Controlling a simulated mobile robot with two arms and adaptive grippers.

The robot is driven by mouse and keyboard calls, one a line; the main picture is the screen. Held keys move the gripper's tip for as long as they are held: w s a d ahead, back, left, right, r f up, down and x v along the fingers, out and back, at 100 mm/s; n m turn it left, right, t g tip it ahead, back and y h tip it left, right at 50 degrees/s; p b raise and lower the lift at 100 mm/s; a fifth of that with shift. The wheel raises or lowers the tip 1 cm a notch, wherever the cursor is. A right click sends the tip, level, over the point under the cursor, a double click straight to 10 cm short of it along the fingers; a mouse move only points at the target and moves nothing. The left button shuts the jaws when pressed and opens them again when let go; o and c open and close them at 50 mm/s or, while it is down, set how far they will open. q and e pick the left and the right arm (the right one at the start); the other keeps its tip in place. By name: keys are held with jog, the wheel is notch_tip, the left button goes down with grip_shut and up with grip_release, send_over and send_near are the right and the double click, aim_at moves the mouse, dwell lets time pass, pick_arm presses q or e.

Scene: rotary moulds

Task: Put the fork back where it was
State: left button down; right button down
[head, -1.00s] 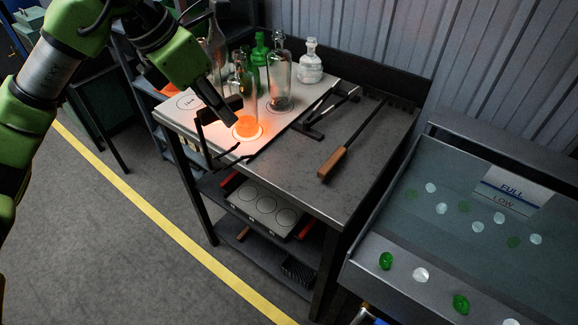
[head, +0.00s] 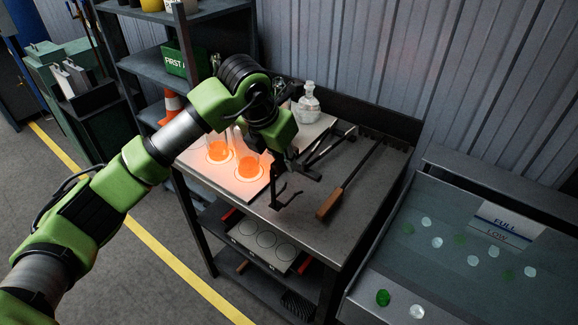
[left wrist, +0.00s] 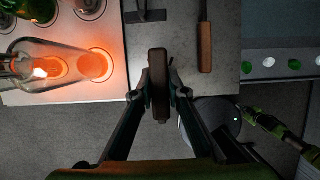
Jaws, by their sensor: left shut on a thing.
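My left gripper (head: 283,190) is over the front part of the bench, right of the two glowing bottles. In the left wrist view it (left wrist: 159,92) is shut on the fork's brown handle (left wrist: 158,72), which shows nearly end on. The rest of the fork is mostly hidden behind the handle and gripper; whether it touches the bench cannot be told. A dark Y-shaped stand (head: 322,150) lies on the bench behind the gripper.
Two clear bottles with glowing orange bases (head: 218,151) (head: 249,168) stand on the pale plate, close to my left arm. A wooden-handled tool (head: 329,204) lies to the right. Bare bench top (head: 372,185) lies at the right.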

pick_arm(q)
jog(key=shift+w+d+f, duration=0.1)
jog(key=shift+d+f, duration=0.1)
jog(key=f+p, duration=0.1)
jog(key=f, duration=0.1)
jog(key=f+p, duration=0.1)
jog(key=shift+w+d+f, duration=0.15)
jog(key=shift+d+f, duration=0.05)
jog(key=shift+f, duration=0.2)
jog(key=shift+f, duration=0.2)
jog(key=c, duration=2)
grip_release()
jog(key=shift+r, duration=0.1)
